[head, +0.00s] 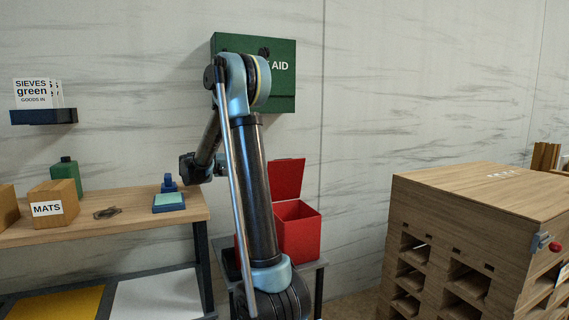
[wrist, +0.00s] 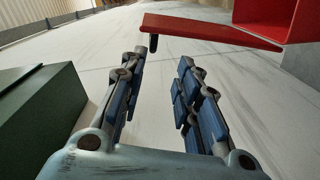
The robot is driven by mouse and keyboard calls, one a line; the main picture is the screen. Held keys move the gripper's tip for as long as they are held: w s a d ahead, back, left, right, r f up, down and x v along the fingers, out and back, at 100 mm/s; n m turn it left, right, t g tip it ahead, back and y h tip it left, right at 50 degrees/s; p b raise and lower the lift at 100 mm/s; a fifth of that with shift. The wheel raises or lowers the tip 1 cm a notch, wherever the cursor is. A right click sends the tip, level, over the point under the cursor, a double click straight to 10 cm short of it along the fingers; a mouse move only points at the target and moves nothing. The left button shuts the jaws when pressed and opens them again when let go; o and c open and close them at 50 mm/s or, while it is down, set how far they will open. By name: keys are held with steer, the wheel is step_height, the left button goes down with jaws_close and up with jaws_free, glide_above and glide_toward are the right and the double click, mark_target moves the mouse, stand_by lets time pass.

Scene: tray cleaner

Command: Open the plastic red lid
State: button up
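The red plastic bin (head: 299,232) stands on a low grey stand in the head view, partly behind my arm. Its red lid (head: 288,178) is raised at the back and stands about upright, with the bin's top uncovered. In the wrist view the lid (wrist: 212,31) shows as a red slab at the top, beside the red bin (wrist: 266,12). My gripper (wrist: 166,60) is open and empty, its two fingers apart. The lid lies beyond the fingertips, with no contact visible. In the head view I cannot make out the gripper.
A green first aid box (head: 285,103) hangs on the wall above; a green box (wrist: 45,120) fills the wrist view's left. A wooden shelf (head: 110,225) stands left and a slotted wooden cabinet (head: 480,205) right. Bare floor (head: 355,304) separates cabinet and stand.

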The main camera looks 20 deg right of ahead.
steer(key=w+d, duration=0.2)
steer(key=d, duration=1.4)
steer(key=shift+d+r+h, duration=0.2)
steer(key=shift+h, duration=0.2)
steer(key=c, duration=0.6)
steer(key=shift+m, duration=0.3)
jaws_close()
steer(key=shift+s, duration=0.1)
